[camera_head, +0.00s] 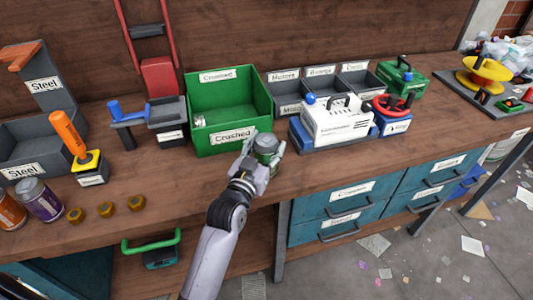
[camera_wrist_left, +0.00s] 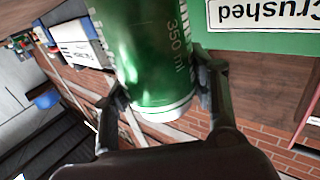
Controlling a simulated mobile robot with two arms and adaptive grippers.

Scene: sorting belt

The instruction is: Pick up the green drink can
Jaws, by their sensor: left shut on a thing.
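The green drink can (camera_head: 266,145) is between the fingers of my left gripper (camera_head: 262,152), in front of the green bin labelled "Crushed". In the left wrist view the green can (camera_wrist_left: 150,55) fills the upper middle, with "350 ml" printed on its side. My left gripper (camera_wrist_left: 163,100) is shut on it, one finger on each side. In the head view the fingers hide part of the can. I cannot tell whether the can touches the bench. My right gripper is not in view.
The green "Crushed" bin (camera_head: 205,145) stands just behind the can, with a small crushed piece inside. A white machine (camera_head: 335,122) stands to the right. Two cans and several brass pieces (camera_head: 106,209) are at left. The bench front right of the gripper is clear.

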